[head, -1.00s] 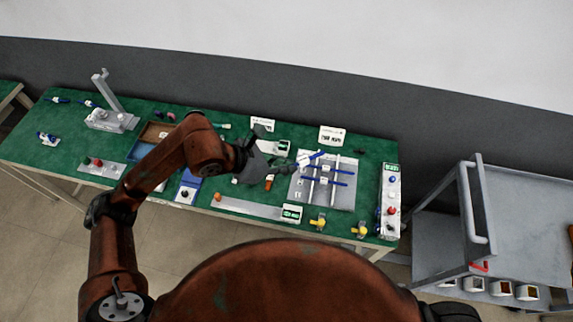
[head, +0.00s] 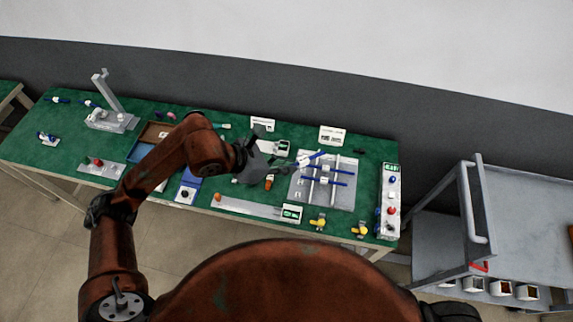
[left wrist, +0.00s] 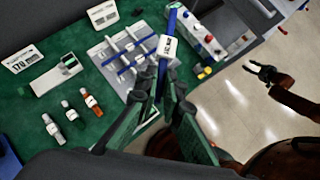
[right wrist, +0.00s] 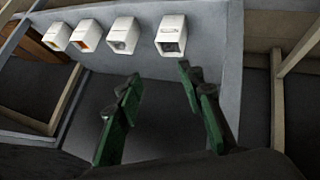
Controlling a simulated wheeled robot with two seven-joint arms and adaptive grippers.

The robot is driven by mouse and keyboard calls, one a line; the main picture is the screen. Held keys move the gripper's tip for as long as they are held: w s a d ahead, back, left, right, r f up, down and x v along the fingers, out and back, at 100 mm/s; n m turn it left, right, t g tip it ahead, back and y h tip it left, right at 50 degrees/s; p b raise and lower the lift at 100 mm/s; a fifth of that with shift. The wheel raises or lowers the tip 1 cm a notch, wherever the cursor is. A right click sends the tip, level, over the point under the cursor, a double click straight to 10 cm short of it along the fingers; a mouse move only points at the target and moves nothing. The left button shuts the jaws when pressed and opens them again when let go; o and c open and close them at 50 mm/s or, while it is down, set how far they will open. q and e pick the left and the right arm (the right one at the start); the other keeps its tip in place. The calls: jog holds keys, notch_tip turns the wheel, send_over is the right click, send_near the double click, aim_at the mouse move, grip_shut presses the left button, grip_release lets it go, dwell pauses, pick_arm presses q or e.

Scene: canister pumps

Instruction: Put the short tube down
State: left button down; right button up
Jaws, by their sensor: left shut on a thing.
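My left gripper (head: 283,169) is shut on a blue tube (head: 315,155) with a white label, at the left upper edge of the grey rack board (head: 341,202). In the left wrist view the tube (left wrist: 171,20) stands out from between the fingertips (left wrist: 158,75), its label (left wrist: 167,46) just beyond them. Two other blue tubes (head: 341,171) (head: 340,183) lie across the board's white rails. I cannot tell whether the held tube touches the board. My right gripper (right wrist: 157,78) is open and empty, away from the table.
Several small labelled bottles (left wrist: 53,129) stand beside the board. A white panel with knobs (head: 391,200) lies to its right, and yellow valves (head: 318,222) sit at the front edge. A grey cart (head: 530,215) with small bins (right wrist: 171,37) stands at the right.

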pick_arm(q)
jog(key=w+a+r+n+t+y, duration=0.2)
jog(key=a+n, duration=0.2)
jog(key=a, duration=0.7)
jog(key=w+a+r+n+t+y, duration=0.2)
jog(key=a+n, duration=0.3)
jog(key=a, duration=0.6)
jog(key=shift+w+a+t+y, duration=0.15)
jog(key=shift+w+t+y, duration=0.25)
jog(key=shift+w+y, duration=0.35)
pick_arm(e)
jog(key=s+a+f+n+g+y, duration=0.1)
jog(key=a+f, duration=0.5)
jog(key=a, duration=0.7)
jog(key=s+a+f+n+g+y, duration=0.1)
jog(key=s+a+f+g+y, duration=0.1)
jog(key=a+f, duration=0.5)
jog(key=s+a+f+n+g+y, duration=0.1)
jog(key=a+f, duration=0.5)
jog(key=a, duration=1.3)
jog(key=shift+s+f+g+y, duration=0.15)
jog(key=shift+g+y, duration=0.45)
jog(key=shift+y, duration=0.3)
pick_arm(q)
jog(key=shift+s, duration=0.15)
pick_arm(e)
jog(key=shift+d, duration=0.1)
